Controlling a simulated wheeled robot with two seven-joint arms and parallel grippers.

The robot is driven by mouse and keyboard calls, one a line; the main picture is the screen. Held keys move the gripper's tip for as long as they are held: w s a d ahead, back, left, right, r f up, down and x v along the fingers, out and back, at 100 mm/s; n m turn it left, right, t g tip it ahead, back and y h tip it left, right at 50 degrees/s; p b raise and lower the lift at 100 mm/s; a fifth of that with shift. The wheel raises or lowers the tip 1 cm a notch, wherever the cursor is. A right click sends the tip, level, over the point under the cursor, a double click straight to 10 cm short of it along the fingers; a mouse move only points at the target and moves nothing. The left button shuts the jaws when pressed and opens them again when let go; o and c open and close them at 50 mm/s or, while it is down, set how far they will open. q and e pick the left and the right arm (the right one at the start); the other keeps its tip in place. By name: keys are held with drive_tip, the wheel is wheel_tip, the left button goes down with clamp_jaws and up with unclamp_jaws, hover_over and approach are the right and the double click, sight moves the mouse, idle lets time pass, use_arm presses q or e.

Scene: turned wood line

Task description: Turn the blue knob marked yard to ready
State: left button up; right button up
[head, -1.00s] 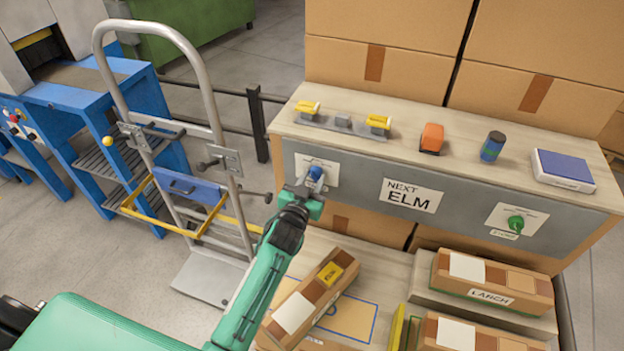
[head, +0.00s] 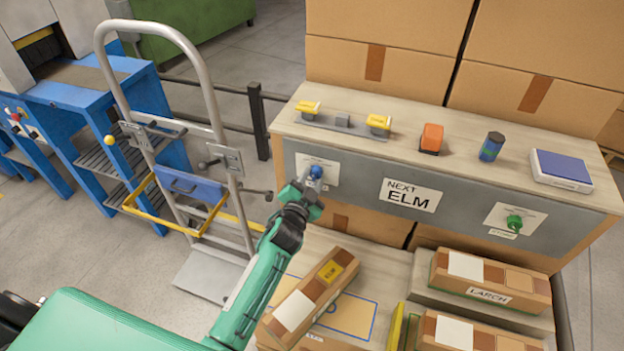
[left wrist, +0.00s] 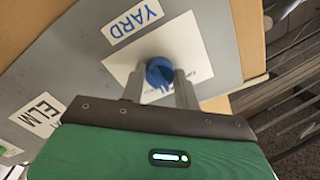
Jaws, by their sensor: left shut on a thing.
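The blue knob (head: 316,172) sits on a white plate on the grey front panel (head: 360,188) of the bench. In the left wrist view, the blue knob (left wrist: 159,73) stands on its white plate beside a label reading YARD (left wrist: 132,21). My left gripper (head: 308,181) is at the knob, and in the left wrist view its two fingers (left wrist: 160,85) are on either side of the knob, shut on it. The knob's pointer and the plate's markings are too small or hidden to read. My right gripper is not in view.
A green knob (head: 514,222) is on the same panel at the right, past a NEXT ELM sign (head: 411,195). Boxes marked ELM (head: 318,290) and LARCH (head: 490,280) lie below. A hand truck (head: 215,110) stands close to the left of my arm.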

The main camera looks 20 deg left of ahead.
use_arm(q)
drive_tip(key=o, duration=1)
drive_tip(key=shift+s, duration=0.4)
drive_tip(key=s+b, duration=0.1)
drive_tip(key=s, duration=1.2)
drive_tip(key=shift+a+b, duration=0.2)
drive_tip(key=shift+b, duration=0.2)
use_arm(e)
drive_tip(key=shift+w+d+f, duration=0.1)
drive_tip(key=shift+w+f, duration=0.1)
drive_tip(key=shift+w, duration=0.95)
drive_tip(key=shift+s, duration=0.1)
